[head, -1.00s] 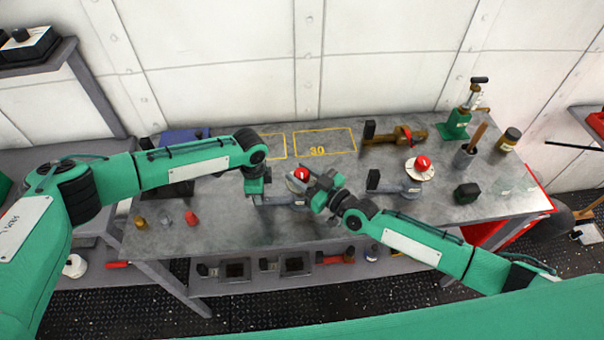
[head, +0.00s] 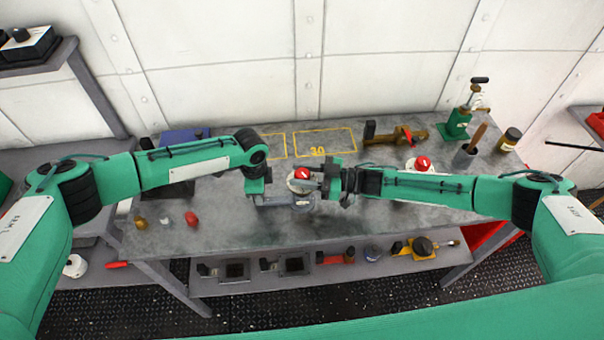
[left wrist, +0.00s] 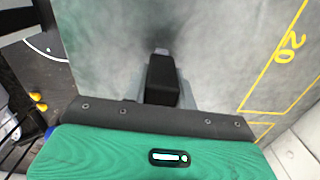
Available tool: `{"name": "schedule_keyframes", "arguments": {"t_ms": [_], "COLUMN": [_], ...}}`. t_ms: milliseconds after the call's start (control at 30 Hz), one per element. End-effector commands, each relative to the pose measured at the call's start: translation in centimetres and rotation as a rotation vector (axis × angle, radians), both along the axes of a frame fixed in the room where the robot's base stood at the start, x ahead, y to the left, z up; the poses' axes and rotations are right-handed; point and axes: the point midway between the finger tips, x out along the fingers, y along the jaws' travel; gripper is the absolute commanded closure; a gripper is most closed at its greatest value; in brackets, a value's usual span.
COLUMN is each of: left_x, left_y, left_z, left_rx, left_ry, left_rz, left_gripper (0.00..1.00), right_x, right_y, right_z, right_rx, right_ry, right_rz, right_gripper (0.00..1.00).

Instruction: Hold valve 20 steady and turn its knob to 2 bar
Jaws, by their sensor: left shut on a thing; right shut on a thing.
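A grey valve (head: 302,204) with a pale round dial and a red knob (head: 302,174) sits on the workbench near the middle. My left gripper (head: 257,197) is shut on the valve's black end block (left wrist: 162,80), which shows between the jaws in the left wrist view. My right gripper (head: 318,181) comes in from the right and is shut at the red knob. The knob's setting and the valve's number are too small to read.
A second red-knobbed valve (head: 423,163) is mostly hidden behind my right arm. The yellow outline 30 (head: 325,143) is empty. Small yellow, grey and red parts lie at the left.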

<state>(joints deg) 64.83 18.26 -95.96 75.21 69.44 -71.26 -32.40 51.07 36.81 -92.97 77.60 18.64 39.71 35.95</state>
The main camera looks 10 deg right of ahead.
Motion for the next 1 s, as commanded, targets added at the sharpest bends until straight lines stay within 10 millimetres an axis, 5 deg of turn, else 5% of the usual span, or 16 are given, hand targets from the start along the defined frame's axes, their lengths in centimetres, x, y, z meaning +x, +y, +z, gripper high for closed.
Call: {"name": "schedule_keyframes", "arguments": {"t_ms": [600,1000], "left_x": [-0.13,-0.14], "left_y": [-0.12,-0.13], "left_z": [-0.08,-0.08], "left_rx": [-0.001,-0.002], "left_ry": [0.002,0.002], "left_rz": [-0.003,-0.003], "left_gripper": [1.0,1.0], "right_x": [0.14,0.06], "right_y": [0.33,0.26], "right_z": [0.12,0.09], "right_rx": [0.0,0.0], "right_ry": [-0.001,-0.001], "right_rz": [0.562,0.754], "right_gripper": [0.85,0.85]}}
